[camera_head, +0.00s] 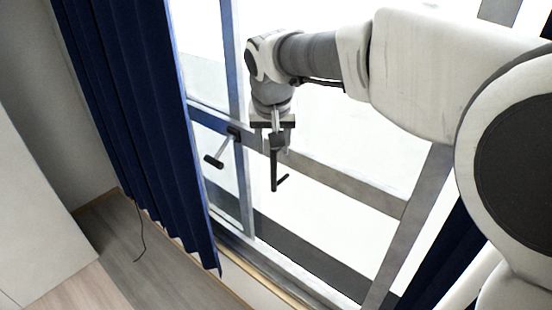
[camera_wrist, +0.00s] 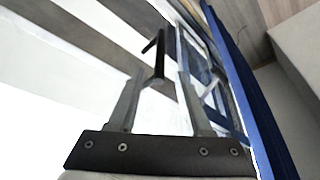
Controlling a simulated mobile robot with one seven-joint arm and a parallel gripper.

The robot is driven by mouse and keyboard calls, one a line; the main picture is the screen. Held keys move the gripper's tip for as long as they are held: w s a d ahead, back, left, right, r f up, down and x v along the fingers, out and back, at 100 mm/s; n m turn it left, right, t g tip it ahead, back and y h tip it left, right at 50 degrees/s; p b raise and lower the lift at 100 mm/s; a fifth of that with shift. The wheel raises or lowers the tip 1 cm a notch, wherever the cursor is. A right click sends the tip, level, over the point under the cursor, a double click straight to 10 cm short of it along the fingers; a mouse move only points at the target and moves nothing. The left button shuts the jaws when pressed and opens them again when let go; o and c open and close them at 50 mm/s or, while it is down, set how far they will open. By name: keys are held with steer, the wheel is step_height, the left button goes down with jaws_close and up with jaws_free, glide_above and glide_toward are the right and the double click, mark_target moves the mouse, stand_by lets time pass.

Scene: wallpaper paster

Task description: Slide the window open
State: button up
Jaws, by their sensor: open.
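The window (camera_head: 330,130) has grey frames and bright panes; it also shows in the wrist view (camera_wrist: 60,85). A handle with black ends and a grey stem (camera_head: 220,150) sits on the frame, left of my gripper. A dark, branched handle-like piece (camera_head: 274,176) shows just below my gripper (camera_head: 277,148). In the wrist view, a black branched handle (camera_wrist: 158,56) appears beyond and between the two spread fingers of my gripper (camera_wrist: 161,80). My gripper is open, in front of the window. Whether a finger touches the handle cannot be told.
A dark blue curtain (camera_head: 130,120) hangs left of the window, and it runs down the right in the wrist view (camera_wrist: 245,90). Another blue curtain (camera_head: 432,255) is at lower right. A thin cable (camera_head: 139,232) lies by the wooden floor (camera_head: 150,280).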

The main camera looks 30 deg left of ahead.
steer(key=v, duration=0.6)
steer(key=shift+r, duration=0.35)
steer(key=shift+s, duration=0.1)
